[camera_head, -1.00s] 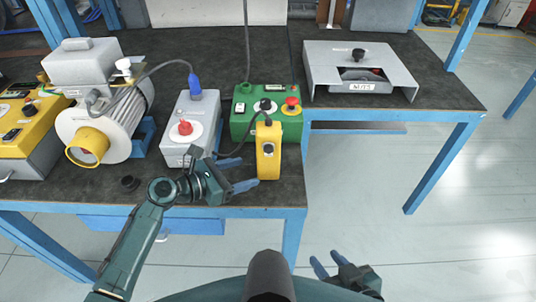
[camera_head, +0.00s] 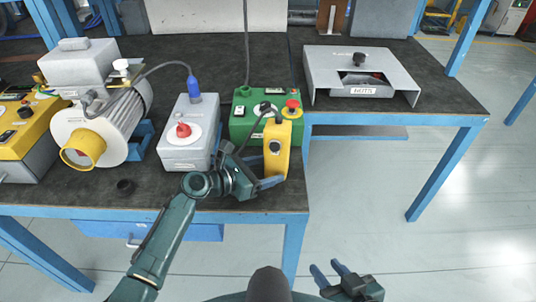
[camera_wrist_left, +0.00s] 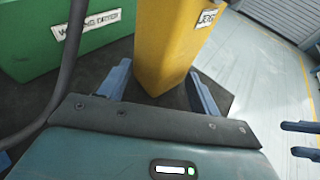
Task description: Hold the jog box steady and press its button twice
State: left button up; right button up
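The jog box (camera_head: 276,148) is yellow, with a dark round button on its front and a cable at its top. It is near the bench's front right corner and leans slightly right in the head view. My left gripper (camera_head: 263,172) is low at the jog box, with one finger showing in front of it. In the left wrist view, the jog box (camera_wrist_left: 168,45) is between the open fingers of my left gripper (camera_wrist_left: 160,88); firm contact cannot be told. My right gripper (camera_head: 330,274) is open and empty, off the bench's front; its fingers show at the wrist view's right edge (camera_wrist_left: 302,140).
A green control box (camera_head: 242,127) stands close behind the jog box. A grey box with a red knob (camera_head: 183,150) is to the left, beside my left arm. A grey cover (camera_head: 385,72) stands back right.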

pick_arm(q)
grip_shut()
dwell(0.5)
pick_arm(e)
jog(key=shift+c, duration=0.3)
grip_shut()
dwell(1.3)
